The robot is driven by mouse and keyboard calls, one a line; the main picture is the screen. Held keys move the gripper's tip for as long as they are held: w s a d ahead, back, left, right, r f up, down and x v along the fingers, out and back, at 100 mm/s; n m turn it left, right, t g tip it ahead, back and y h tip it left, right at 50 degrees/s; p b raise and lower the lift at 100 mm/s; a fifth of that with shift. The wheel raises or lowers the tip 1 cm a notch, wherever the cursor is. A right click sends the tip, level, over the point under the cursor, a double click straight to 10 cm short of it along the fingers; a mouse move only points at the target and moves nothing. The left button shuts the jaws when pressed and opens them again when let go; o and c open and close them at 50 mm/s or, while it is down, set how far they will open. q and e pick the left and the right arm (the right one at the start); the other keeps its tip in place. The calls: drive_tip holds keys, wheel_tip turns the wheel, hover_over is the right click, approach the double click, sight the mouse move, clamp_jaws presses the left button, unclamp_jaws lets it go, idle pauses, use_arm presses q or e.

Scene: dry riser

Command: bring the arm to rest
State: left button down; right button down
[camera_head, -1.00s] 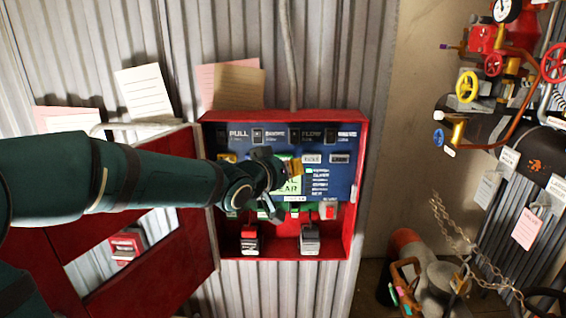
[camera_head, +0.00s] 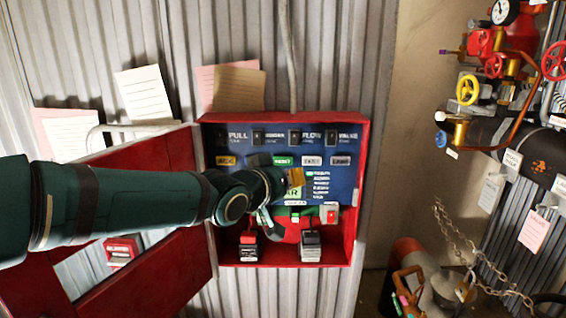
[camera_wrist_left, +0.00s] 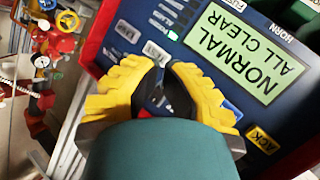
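My left arm reaches in from the left in the head view, across the open door of a red panel box (camera_head: 362,150). My left gripper (camera_head: 293,180) is in front of the blue control panel (camera_head: 345,170), partly covering the green display. In the left wrist view the gripper's yellow fingers (camera_wrist_left: 160,72) come together at their dark pads, with nothing seen between them. The display (camera_wrist_left: 250,52) there reads NORMAL ALL CLEAR, right of the fingers. A yellow ACK button (camera_wrist_left: 262,139) is at lower right. My right gripper is not in view.
The red door (camera_head: 185,155) stands open to the left, behind my arm. Two switch-like units (camera_head: 249,246) (camera_head: 311,246) sit in the box's lower part. Papers (camera_head: 145,95) are on the corrugated wall. Pipes with a yellow handwheel (camera_head: 467,89) and a hanging chain (camera_head: 460,240) are at right.

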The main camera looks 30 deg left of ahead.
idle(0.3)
use_arm(q)
drive_tip(key=d+f+m+g+h, duration=0.1)
drive_tip(key=d+f+g, duration=0.4)
drive_tip(key=f, duration=1)
drive_tip(key=d+f+m+g+h, duration=0.15)
drive_tip(key=d+f, duration=0.45)
drive_tip(key=f, duration=0.9)
drive_tip(key=s+d+f+g, duration=0.3)
drive_tip(key=s+d+f, duration=0.1)
drive_tip(key=s+f, duration=0.4)
drive_tip(key=s+d+f+g, duration=0.4)
drive_tip(key=s+f, duration=0.4)
drive_tip(key=f, duration=0.3)
drive_tip(key=shift+d+f, duration=0.3)
drive_tip(key=shift+h, duration=0.25)
